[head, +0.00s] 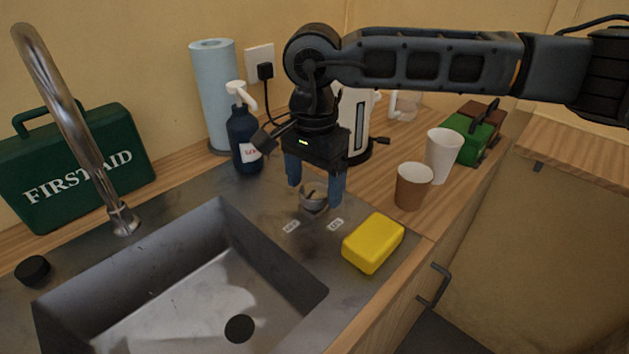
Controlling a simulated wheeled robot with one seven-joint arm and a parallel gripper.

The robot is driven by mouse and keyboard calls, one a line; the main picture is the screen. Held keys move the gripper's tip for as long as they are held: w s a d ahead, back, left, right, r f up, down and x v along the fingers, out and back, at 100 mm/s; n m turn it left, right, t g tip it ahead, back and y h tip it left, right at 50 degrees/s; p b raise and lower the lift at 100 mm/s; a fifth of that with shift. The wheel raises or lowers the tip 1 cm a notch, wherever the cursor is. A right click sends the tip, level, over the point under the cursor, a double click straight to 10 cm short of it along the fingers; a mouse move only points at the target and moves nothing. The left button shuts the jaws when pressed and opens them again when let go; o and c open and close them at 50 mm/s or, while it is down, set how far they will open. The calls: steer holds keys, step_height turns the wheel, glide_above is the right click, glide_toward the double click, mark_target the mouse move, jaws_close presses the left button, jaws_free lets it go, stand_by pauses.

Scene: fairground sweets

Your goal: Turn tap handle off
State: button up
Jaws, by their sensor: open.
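The tap handle (314,202) is a small grey round knob on the steel deck right of the sink, with two small white labels in front of it. Their print is too small to read. My gripper (316,196) points down with its two blue fingers spread, one at each side of the knob in this view. I cannot tell whether they touch it. The curved metal tap spout (72,120) rises at the left behind the sink (180,290). I see no clear water stream from it.
A yellow sponge (373,243) lies right of the knob. A dark pump bottle (244,140), paper roll (213,95) and white kettle (354,125) stand behind. Brown (412,187) and white (443,155) cups stand right. A green first-aid case (75,165) is at left.

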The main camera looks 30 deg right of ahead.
steer(key=shift+f, duration=0.45)
steer(key=shift+c, duration=0.3)
steer(key=c, duration=1)
steer(key=shift+f+m+b, duration=0.25)
steer(key=shift+m+b, duration=0.35)
steer(key=shift+b, duration=0.6)
steer(key=shift+r+m+b, duration=0.25)
steer(key=shift+m+b, duration=0.75)
steer(key=o, duration=1.1)
steer(key=shift+c, duration=0.2)
steer(key=shift+r, duration=0.15)
